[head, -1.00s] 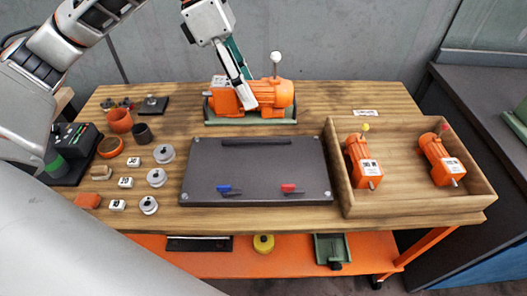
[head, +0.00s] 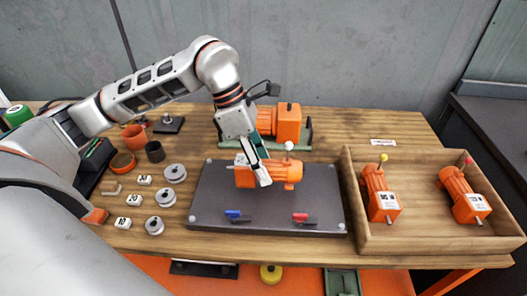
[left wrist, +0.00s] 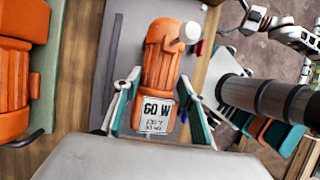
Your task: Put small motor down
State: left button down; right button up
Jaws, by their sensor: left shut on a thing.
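My left gripper (head: 255,180) is shut on the small orange motor (head: 287,172), over the back middle of the dark plate (head: 215,205). The motor lies lengthwise across the view, with its white knob at the right end. I cannot tell whether it touches the plate. In the left wrist view, the small motor (left wrist: 161,65) sits between the two fingers (left wrist: 163,105) and its label reads 60 W. An arm of mine at the top right of that view seems to end in my right gripper (left wrist: 256,18), too small to read.
A larger orange motor (head: 289,122) on a green base stands behind the plate. A wooden tray (head: 425,240) at right holds two orange motors. Blue (head: 234,214) and red (head: 301,217) clips lie at the plate's front. Weights (head: 175,172) and cups (head: 133,136) stand at left.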

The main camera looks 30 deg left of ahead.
aim_at(244, 154)
pick_arm(q)
jog(key=shift+f, duration=2.25)
jog(key=c, duration=1.2)
grip_release()
jog(key=v, duration=1.2)
jog(key=shift+s+f, duration=0.1)
